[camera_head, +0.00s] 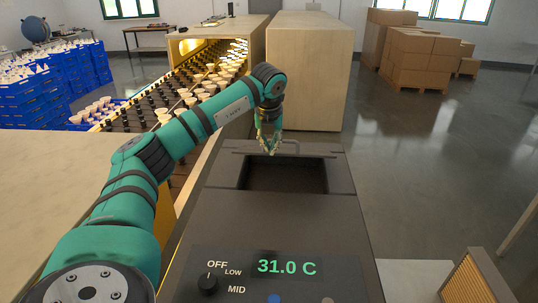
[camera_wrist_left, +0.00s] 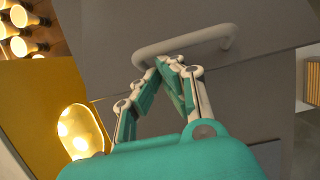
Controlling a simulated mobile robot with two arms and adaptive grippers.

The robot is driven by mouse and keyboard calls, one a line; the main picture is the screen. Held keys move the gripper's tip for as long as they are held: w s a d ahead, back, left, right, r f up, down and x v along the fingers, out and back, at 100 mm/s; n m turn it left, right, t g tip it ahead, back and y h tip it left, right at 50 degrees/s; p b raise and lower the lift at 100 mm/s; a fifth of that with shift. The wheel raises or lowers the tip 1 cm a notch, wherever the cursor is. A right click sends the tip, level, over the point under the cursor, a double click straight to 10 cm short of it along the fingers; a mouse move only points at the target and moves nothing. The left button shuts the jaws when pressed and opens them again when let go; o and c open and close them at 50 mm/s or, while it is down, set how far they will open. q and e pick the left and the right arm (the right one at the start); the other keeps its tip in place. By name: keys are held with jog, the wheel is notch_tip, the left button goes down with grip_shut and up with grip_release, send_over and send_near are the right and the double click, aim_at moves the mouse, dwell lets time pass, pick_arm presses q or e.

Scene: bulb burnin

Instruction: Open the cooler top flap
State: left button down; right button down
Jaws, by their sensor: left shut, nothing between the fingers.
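The cooler (camera_head: 220,215) is a dark grey box with a rectangular dark recess (camera_head: 286,175) in its top. A bar handle (camera_head: 290,146) stands at the far edge of that top, behind the recess. In the left wrist view the pale handle (camera_wrist_left: 185,42) spans a grey panel, which I take to be the top flap (camera_wrist_left: 110,40). My left gripper (camera_head: 270,150) is shut and empty at the handle. In the wrist view its fingertips (camera_wrist_left: 168,62) overlap the bar's near side; I cannot tell whether they touch it. My right gripper is out of view.
A display reading 31.0 C (camera_head: 287,267) and a knob (camera_head: 208,283) sit on the cooler's near face. A lit conveyor (camera_head: 170,100) of bulbs runs along the left. A pale cabinet (camera_head: 308,75) stands behind the cooler. Open floor (camera_head: 430,170) lies to the right.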

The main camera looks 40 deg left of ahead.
pick_arm(q)
jog(key=w+a+r+p, duration=0.5)
jog(key=w+a+r, duration=0.1)
jog(key=r, duration=0.3)
jog(key=shift+w+a+r+p, duration=0.2)
jog(key=shift+w+p, duration=0.1)
jog(key=shift+w, duration=0.45)
